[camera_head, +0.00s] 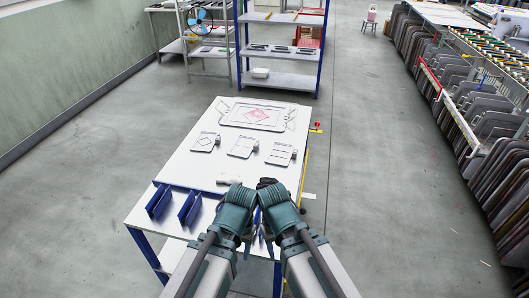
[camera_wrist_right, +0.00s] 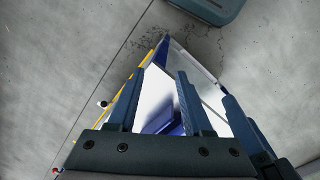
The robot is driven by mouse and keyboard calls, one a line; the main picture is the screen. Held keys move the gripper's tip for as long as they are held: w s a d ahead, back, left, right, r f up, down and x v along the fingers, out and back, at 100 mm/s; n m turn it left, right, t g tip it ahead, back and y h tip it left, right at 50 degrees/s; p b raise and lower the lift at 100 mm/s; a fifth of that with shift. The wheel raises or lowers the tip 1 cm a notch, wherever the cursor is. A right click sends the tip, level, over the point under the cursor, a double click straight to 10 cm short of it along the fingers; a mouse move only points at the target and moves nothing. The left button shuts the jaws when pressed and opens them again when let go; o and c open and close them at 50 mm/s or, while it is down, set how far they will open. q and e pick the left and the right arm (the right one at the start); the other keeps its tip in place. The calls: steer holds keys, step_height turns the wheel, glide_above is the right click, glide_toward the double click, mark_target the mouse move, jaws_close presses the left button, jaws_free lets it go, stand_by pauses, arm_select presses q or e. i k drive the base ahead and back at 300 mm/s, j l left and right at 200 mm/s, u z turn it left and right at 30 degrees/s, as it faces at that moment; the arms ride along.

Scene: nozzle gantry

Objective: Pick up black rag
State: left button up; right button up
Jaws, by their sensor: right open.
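A small dark shape (camera_head: 266,183) shows on the white table just past my wrists in the head view. It may be the black rag, but my arms partly cover it and I cannot be sure. My right gripper (camera_wrist_right: 157,88) is open and empty over the table's corner in the right wrist view. In the head view my two wrists are close together over the table's front right part. My left gripper (camera_head: 249,240) is mostly hidden under its wrist. I cannot see its jaws clearly.
The white table (camera_head: 185,165) holds blue upright holders (camera_head: 159,201) at front left, several small plates (camera_head: 242,147) and a large framed panel (camera_head: 257,114) at the back. A blue shelf rack (camera_head: 281,80) stands behind.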

mark_target(264, 182)
steer(key=i+l+u, duration=0.15)
steer(key=l+u, duration=0.35)
steer(key=i+l+u, duration=0.1)
steer(key=l+u, duration=0.9)
